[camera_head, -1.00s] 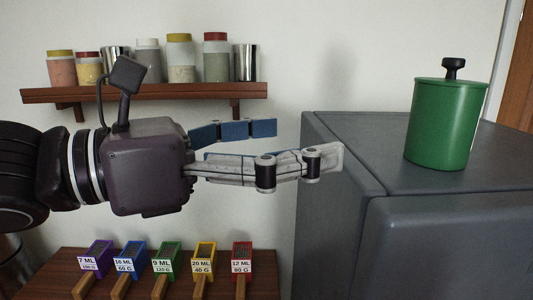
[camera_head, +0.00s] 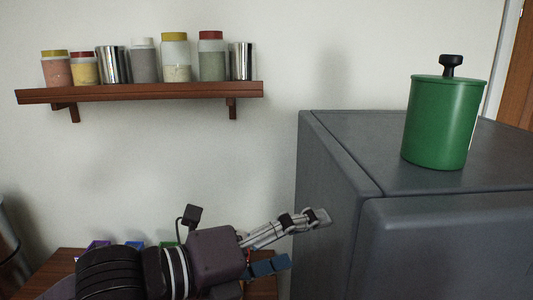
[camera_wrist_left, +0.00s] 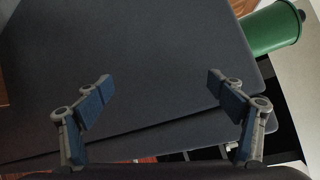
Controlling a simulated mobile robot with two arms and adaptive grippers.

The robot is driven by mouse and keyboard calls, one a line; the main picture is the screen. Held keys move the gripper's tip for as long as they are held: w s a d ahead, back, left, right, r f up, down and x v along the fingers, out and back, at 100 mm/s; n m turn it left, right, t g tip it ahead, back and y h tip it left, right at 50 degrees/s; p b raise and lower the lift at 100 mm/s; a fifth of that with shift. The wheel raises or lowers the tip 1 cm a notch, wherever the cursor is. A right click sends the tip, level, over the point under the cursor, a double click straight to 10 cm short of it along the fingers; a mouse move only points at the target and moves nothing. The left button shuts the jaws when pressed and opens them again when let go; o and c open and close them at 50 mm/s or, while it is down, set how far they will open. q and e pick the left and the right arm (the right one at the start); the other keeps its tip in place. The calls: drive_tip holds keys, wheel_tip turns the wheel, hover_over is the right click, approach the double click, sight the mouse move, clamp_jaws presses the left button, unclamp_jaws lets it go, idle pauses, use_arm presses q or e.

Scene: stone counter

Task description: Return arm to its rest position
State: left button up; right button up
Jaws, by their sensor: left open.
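My left gripper (camera_head: 305,240) is low in the head view, in front of the wooden table and beside the grey cabinet's left side. Its fingers point right and are spread apart with nothing between them. In the left wrist view my left gripper (camera_wrist_left: 160,88) also shows open and empty, with the dark cabinet surface beyond the fingers. My right gripper is not in view.
The grey cabinet (camera_head: 330,190) fills the right side, close to the fingertips. A green lidded canister (camera_head: 438,125) stands on top, and shows in the left wrist view (camera_wrist_left: 270,28). A wall shelf (camera_head: 150,92) holds several jars and metal cups. My arm hides most of the wooden table (camera_head: 60,262) with its coloured scoops.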

use_arm(q)
drive_tip(key=a+f+n+t+y, duration=0.1)
drive_tip(key=a+f+n+y, duration=0.4)
drive_tip(key=f+n, duration=0.7)
drive_tip(key=a+f+n+y, duration=0.3)
drive_tip(key=a+f+n, duration=0.5)
drive_tip(key=f, duration=0.6)
drive_tip(key=s+a+f+n+g+y, duration=0.3)
drive_tip(key=s+a+f+n, duration=0.35)
drive_tip(key=s+f, duration=0.3)
drive_tip(key=s+a+f+n+g+y, duration=0.3)
drive_tip(key=s+a+f+n, duration=0.4)
drive_tip(key=s, duration=0.3)
wheel_tip(320, 180, down, 30)
drive_tip(key=s+g+b, duration=0.1)
drive_tip(key=s+b, duration=0.1)
drive_tip(key=b, duration=0.1)
drive_tip(key=s+a+f+g+b, duration=0.1)
drive_tip(key=s+a+f+b, duration=0.1)
drive_tip(key=s+f, duration=1.4)
wheel_tip(320, 180, down, 2)
drive_tip(key=shift+s+f+m, duration=0.25)
drive_tip(key=shift+m, duration=0.2)
